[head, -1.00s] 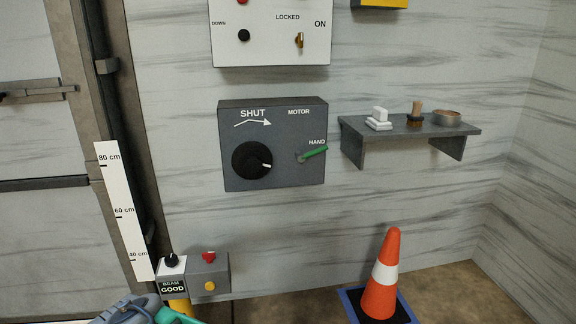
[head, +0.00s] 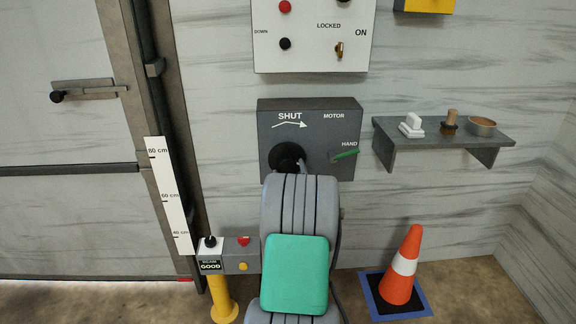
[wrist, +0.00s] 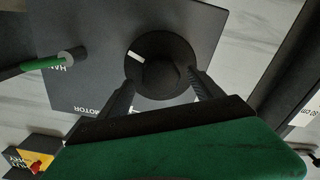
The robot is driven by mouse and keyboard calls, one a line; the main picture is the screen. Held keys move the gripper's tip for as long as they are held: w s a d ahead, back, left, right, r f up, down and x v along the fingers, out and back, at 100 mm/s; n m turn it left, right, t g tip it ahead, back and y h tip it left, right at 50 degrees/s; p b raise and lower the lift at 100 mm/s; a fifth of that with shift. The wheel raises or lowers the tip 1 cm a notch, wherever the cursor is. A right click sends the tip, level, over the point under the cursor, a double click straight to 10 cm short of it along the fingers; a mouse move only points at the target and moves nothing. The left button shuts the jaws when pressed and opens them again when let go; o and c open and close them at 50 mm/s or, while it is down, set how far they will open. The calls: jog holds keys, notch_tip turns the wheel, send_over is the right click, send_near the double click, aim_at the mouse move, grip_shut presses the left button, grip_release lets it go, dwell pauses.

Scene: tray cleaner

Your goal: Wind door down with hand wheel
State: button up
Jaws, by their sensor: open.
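The black hand wheel (head: 283,156) sits on the grey box (head: 350,112) under the word SHUT and an arrow curving right; my arm hides part of it. In the wrist view the wheel (wrist: 158,48) is a dark disc with a white mark. My gripper (wrist: 165,86) is open, its two black fingers on either side of the wheel's lower part; I cannot tell whether they touch it. The green-tipped lever (head: 345,154) lies beside HAND. The grey panelled door (head: 60,125) is at the left, with a white centimetre scale (head: 172,205) beside it.
A yellow post (head: 221,295) carries a small box with buttons and a GOOD display. A wall shelf (head: 440,142) with small items is at the right. An orange cone (head: 405,265) stands on a blue-edged mat below. A white switch panel (head: 310,50) is above.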

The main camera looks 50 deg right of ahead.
jog(key=shift+x, duration=1.4)
jog(key=shift+c, duration=0.6)
jog(key=c, duration=1.3)
jog(key=shift+m+b, duration=0.35)
jog(key=shift+m, duration=0.05)
jog(key=m+b, duration=0.3)
jog(key=m, duration=0.1)
jog(key=shift+a+f, duration=0.1)
jog(key=shift+f, duration=0.05)
jog(key=m+b, duration=0.3)
jog(key=m, duration=0.3)
